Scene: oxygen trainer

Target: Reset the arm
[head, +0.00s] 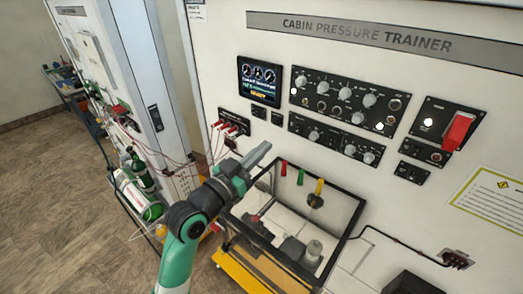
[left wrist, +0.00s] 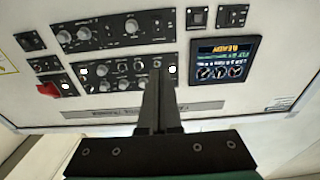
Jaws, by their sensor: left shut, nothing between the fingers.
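My left gripper (head: 257,156) is in front of the trainer panel in the head view, above the left rear of a black-framed clear box. Its fingers are shut and empty, and they point up and to the right. In the left wrist view the shut fingers (left wrist: 158,100) show in front of the panel, which appears upside down. The panel carries a display screen (head: 259,80), rows of knobs (head: 345,95) and a red switch cover (head: 459,131). My right gripper is not in either view.
The clear box (head: 337,240) stands on a yellow base (head: 250,278) below the panel. Red connectors with cables (head: 232,129) plug into the panel on the left. Floor (head: 50,200) is open there.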

